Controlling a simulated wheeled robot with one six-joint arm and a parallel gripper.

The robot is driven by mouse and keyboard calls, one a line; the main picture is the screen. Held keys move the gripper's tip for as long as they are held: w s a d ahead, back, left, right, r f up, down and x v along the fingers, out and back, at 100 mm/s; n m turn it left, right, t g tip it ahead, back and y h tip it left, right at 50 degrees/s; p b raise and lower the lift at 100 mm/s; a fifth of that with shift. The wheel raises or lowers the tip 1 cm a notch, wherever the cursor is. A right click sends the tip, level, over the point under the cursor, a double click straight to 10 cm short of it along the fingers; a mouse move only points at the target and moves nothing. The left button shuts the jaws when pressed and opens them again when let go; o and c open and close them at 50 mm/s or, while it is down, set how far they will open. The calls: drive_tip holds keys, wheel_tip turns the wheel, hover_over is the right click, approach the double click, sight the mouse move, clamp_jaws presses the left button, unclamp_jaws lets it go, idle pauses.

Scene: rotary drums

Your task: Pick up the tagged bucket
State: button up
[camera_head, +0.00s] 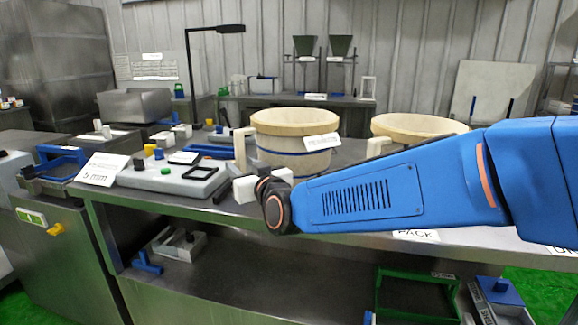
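A beige bucket (278,143) with a dark blue band and a side handle stands on the metal bench. A white tag with dark writing is on its right side; I cannot read it. A second beige bucket (410,126) stands to its right, its lower part hidden behind my blue arm, so I cannot see whether it has a tag. My gripper (244,189) is at the arm's left end, in front of the first bucket's lower left side. It looks apart from the handle. Its fingers are too small and partly hidden to tell whether they are open or shut.
A grey device (172,178) with coloured knobs and a "5 mm" sign (101,169) stand left on the bench. A lower shelf holds a green frame (417,295) and a small grey tray. A black lamp post (189,75) rises behind. Two green hoppers stand at the back.

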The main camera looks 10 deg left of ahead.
drive_tip(key=shift+f+x, duration=0.2)
drive_tip(key=shift+x, duration=1.75)
drive_tip(key=shift+s+a, duration=0.15)
drive_tip(key=shift+a, duration=0.05)
clamp_jaws()
drive_tip(key=shift+r, duration=0.1)
